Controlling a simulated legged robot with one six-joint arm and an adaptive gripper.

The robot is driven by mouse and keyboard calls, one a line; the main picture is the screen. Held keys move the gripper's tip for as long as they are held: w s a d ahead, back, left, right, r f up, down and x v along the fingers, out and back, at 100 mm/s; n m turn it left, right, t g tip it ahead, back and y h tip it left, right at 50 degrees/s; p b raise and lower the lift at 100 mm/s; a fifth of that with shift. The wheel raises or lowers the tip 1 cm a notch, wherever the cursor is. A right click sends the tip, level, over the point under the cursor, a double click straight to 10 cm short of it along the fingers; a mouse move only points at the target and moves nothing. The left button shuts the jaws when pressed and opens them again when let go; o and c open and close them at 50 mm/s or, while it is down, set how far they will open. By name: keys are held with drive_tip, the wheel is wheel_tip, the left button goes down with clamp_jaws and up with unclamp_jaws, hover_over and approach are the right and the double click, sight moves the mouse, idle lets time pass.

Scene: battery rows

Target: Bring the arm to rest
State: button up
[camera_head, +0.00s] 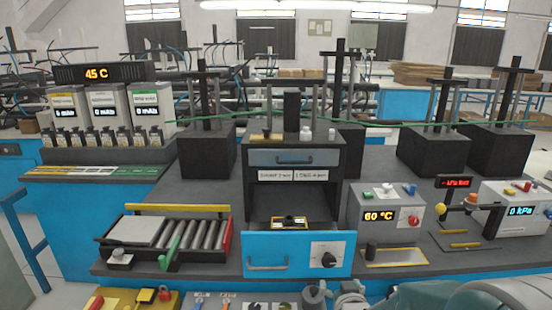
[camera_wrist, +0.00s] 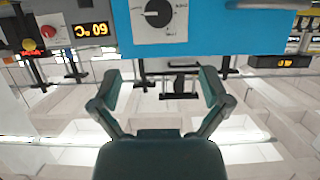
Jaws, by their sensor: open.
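My gripper (camera_wrist: 158,85) shows in the wrist view with its two dark green fingers spread apart and nothing between them. The wrist view looks upside down toward the bench, with the blue front panel (camera_wrist: 215,22) and its black knob (camera_wrist: 157,13) beyond the fingertips. In the head view a green-grey part of my arm (camera_head: 430,297) shows at the bottom right edge, in front of the bench. The gripper's fingers cannot be made out in the head view.
The bench holds a dark cabinet (camera_head: 340,165) with a blue-fronted drawer (camera_head: 282,266), a roller tray (camera_head: 227,247), a 60 °C box (camera_head: 370,205) and a 0 kPa box (camera_head: 500,195). Small items lie on a yellow board (camera_head: 172,300) at the bottom left. Black blocks stand behind.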

drive_tip(key=s+r+g, duration=0.4)
drive_tip(key=s+r, duration=0.1)
drive_tip(key=s, duration=0.7)
drive_tip(key=s+r+g, duration=0.4)
drive_tip(key=s+r, duration=0.1)
drive_tip(key=s, duration=0.7)
